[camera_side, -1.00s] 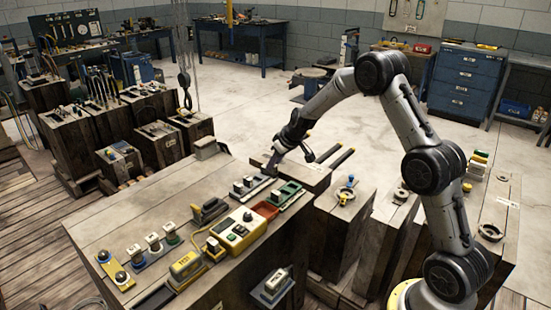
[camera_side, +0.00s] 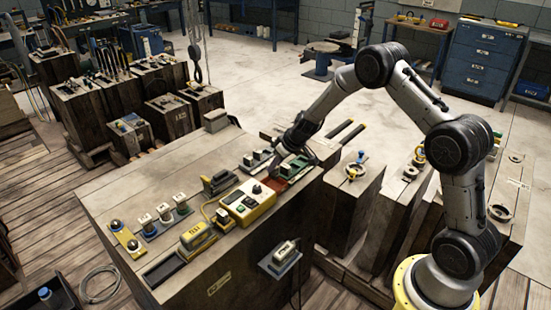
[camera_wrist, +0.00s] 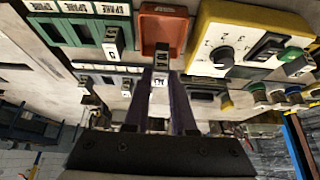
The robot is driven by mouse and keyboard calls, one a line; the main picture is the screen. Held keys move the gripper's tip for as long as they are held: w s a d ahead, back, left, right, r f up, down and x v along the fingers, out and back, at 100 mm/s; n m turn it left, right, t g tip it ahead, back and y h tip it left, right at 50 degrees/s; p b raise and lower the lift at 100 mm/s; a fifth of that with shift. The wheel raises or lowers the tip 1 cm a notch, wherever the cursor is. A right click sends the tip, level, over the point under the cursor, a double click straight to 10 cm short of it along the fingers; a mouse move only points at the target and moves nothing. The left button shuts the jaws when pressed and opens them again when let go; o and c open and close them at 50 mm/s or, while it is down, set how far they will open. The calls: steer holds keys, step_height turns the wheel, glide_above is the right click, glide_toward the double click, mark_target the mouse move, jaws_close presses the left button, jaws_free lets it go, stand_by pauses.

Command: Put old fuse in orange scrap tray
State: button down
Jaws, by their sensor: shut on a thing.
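The orange scrap tray (camera_wrist: 164,24) is at the top middle of the wrist view and looks empty in the part I see. In the side view it is the red-orange tray (camera_side: 274,185) beside the yellow control box. My gripper (camera_wrist: 160,88) is shut on the old fuse (camera_wrist: 161,62), a small dark piece with a pale label. The fuse's far end overlaps the tray's near edge in the wrist view; its height above the tray I cannot tell.
A green rack (camera_wrist: 82,32) with pieces labelled SPARE lies left of the tray in the wrist view. A grey fuse holder (camera_wrist: 105,70) is nearer. The yellow control box (camera_wrist: 250,40) with a knob stands close on the right. The bench's back left (camera_side: 150,165) is bare.

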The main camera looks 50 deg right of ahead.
mark_target(278, 171)
steer(key=shift+f, duration=2)
steer(key=c, duration=0.7)
jaws_free()
steer(key=shift+o, duration=0.5)
steer(key=shift+o, duration=1.3)
steer(key=shift+r, duration=4)
